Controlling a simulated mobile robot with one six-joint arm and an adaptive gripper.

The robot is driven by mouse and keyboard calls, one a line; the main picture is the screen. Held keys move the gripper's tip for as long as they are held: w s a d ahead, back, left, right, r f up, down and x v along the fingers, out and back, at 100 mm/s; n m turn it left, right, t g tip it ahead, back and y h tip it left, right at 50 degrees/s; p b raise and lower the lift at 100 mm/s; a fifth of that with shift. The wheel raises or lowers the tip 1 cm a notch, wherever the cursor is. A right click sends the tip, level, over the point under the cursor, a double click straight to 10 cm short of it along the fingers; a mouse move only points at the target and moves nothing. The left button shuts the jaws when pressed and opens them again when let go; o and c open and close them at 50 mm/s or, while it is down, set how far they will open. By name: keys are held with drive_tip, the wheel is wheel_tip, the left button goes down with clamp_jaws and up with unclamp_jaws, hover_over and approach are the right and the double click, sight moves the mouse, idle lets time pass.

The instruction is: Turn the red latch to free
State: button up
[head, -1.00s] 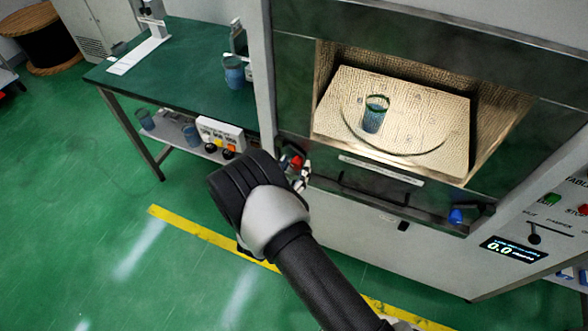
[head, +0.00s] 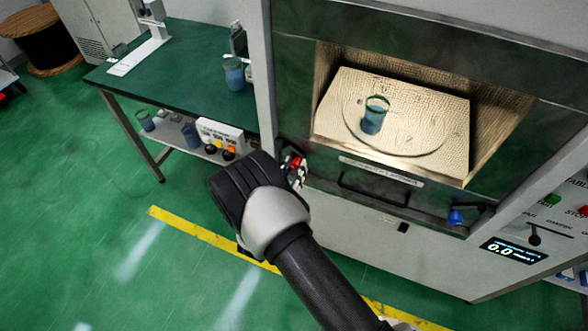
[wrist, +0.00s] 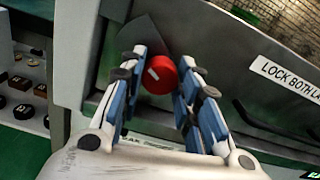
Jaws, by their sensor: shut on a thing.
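The red latch (wrist: 159,75) is a round red knob with a pale mark on its face, at the left end of the machine's front panel. In the wrist view my gripper (wrist: 160,82) has its two blue-and-black fingers on either side of the knob, shut on it. In the head view my gripper (head: 298,172) is at the left front corner of the machine, and the red latch (head: 291,162) shows only partly beside it. A blue latch (head: 456,216) is at the panel's right end.
The open chamber above the panel holds a pale plate (head: 455,125) with a glass beaker (head: 375,115) on it. A dark handle (head: 375,193) and a label (wrist: 290,80) are on the panel. A green workbench (head: 190,60) stands to the left.

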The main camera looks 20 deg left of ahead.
drive_tip(key=shift+n, duration=0.4)
drive_tip(key=n, duration=0.3)
drive_tip(key=shift+n, duration=0.4)
drive_tip(key=n, duration=1.3)
drive_tip(key=shift+n, duration=0.3)
drive_tip(key=o, duration=1.1)
drive_tip(key=shift+c, duration=0.2)
